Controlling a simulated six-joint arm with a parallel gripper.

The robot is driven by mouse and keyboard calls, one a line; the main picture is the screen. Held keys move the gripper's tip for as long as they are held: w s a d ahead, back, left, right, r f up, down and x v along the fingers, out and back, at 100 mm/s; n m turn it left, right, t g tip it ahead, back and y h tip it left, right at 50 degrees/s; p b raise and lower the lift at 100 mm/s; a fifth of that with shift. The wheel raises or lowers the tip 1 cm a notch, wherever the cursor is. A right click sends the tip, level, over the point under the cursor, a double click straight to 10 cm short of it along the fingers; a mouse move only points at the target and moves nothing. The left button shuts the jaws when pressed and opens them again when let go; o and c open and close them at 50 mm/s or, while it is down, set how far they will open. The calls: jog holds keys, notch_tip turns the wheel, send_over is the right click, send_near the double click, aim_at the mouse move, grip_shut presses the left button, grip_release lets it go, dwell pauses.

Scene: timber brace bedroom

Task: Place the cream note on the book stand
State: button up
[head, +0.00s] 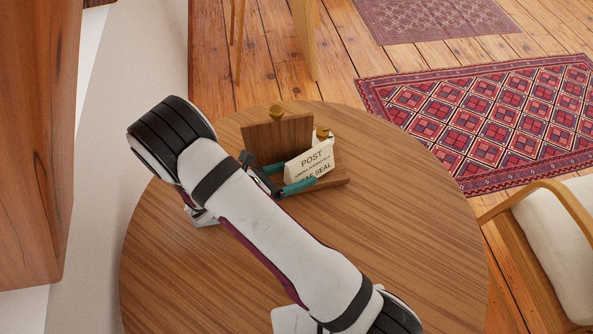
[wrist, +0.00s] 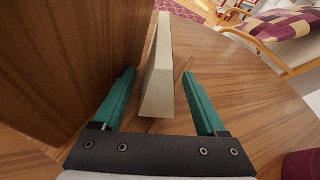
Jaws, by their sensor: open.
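The cream note (head: 312,160) is a wedge-like card with dark print reading "POST" and "SEAL". It stands upright at the wooden book stand (head: 271,140), in front of and to the right of its back panel. In the wrist view the note (wrist: 157,80) stands between the open fingers of my gripper (wrist: 160,73), with a gap on each side. The stand's panel (wrist: 75,55) rises at the left there. Whether the note rests on the stand's ledge or is clear of it, I cannot tell.
The round wooden table (head: 420,240) is clear to the right and front. A cushioned chair (head: 560,230) stands at the right, beyond the table edge. A patterned rug (head: 490,115) lies behind.

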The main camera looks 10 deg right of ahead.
jog(key=v, duration=0.7)
jog(key=shift+s+a+r, duration=0.1)
jog(key=shift+a, duration=0.15)
jog(key=s+m+g+y, duration=0.1)
jog(key=s+d+m+g+y, duration=0.1)
jog(key=s+m, duration=0.1)
jog(key=s+d+m+g+y, duration=0.1)
jog(key=shift+s+d+r+g, duration=0.15)
jog(key=shift+s+r+g, duration=0.05)
jog(key=shift+s+g, duration=0.1)
jog(key=s+d+r+m+y, duration=0.1)
jog(key=s+r+m+y, duration=0.4)
jog(key=m, duration=0.8)
jog(key=s+d+r+m+g+y, duration=0.1)
jog(key=s+r+m+y, duration=0.5)
jog(key=s+r+m, duration=0.3)
jog(key=r+m, duration=0.1)
jog(key=m, duration=0.3)
jog(key=shift+d, duration=0.25)
